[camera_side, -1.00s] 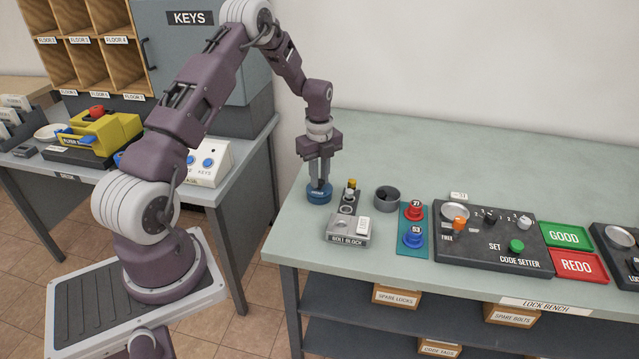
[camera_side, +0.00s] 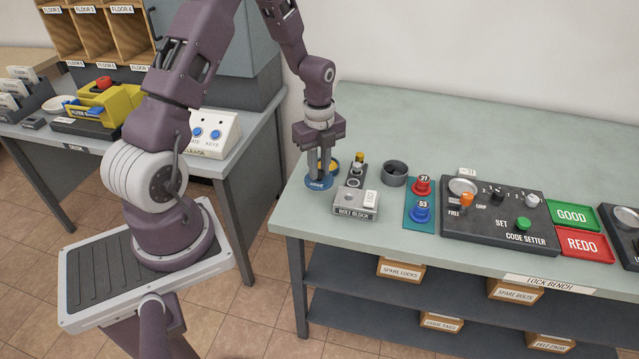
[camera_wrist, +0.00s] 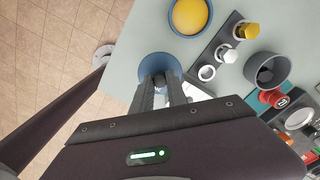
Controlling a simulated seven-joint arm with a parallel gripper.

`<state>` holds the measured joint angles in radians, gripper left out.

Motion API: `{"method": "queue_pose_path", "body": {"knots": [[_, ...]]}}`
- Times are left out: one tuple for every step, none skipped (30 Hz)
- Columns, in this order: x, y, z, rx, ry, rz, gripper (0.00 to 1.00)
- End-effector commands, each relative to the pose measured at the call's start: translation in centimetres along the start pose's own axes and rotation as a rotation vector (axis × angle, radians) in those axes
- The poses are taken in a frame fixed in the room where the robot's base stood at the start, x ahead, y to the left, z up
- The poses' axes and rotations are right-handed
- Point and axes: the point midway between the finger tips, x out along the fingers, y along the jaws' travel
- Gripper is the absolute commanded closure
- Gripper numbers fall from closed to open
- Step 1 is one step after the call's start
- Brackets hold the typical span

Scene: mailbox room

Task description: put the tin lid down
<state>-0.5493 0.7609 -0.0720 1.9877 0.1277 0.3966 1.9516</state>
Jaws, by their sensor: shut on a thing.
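The tin lid (camera_side: 319,184) is a round blue disc with a white label. My gripper (camera_side: 319,174) is shut on its top. In the wrist view the blue lid (camera_wrist: 156,66) lies under my fingertips (camera_wrist: 168,82), near the bench's edge. The open tin (camera_wrist: 173,22), blue-rimmed with yellow contents, stands apart from the lid in that view. In the side view the tin's yellow contents (camera_side: 331,166) show just behind my fingers, and the lid and fingers partly hide the tin. I cannot tell whether the lid touches the bench.
The bolt block (camera_side: 356,203) and a dark strip with bolts (camera_side: 357,171) stand right of the lid. A grey cup (camera_side: 394,173), a teal board (camera_side: 421,204) and the code setter (camera_side: 497,218) are farther right. The bench (camera_side: 430,130) is clear behind.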

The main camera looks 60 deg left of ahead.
Motion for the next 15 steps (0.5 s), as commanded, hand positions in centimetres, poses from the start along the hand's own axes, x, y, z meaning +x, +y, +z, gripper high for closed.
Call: {"method": "queue_pose_path", "body": {"knots": [[0.8, 0.0, 0.0, 0.0, 0.001, 0.003, 1.0], [1.3, 0.0, 0.0, 0.0, 0.002, 0.003, 1.0], [2.2, 0.1, -0.1, 0.001, 0.002, 0.004, 1.0], [2.9, 0.1, -0.1, 0.001, 0.002, 0.005, 1.0], [3.4, 0.1, -0.1, 0.0, 0.002, 0.003, 1.0], [4.0, 0.0, 0.0, 0.0, 0.001, 0.003, 1.0], [4.3, 0.0, 0.0, 0.0, 0.001, 0.002, 1.0], [4.6, 0.0, 0.0, 0.0, 0.0, 0.001, 1.0], [4.7, 0.0, 0.0, 0.0, 0.0, 0.0, 1.0], [4.7, 0.0, 0.0, 0.0, -0.001, 0.0, 1.0], [4.7, 0.0, 0.1, 0.0, -0.001, -0.001, 1.0], [4.6, -0.1, 0.1, 0.0, -0.001, -0.001, 1.0], [4.6, -0.1, 0.1, 0.0, -0.001, -0.001, 1.0], [4.6, -0.1, 0.1, 0.0, -0.001, -0.001, 1.0], [4.6, -0.1, 0.1, 0.0, -0.001, -0.001, 1.0]]}}
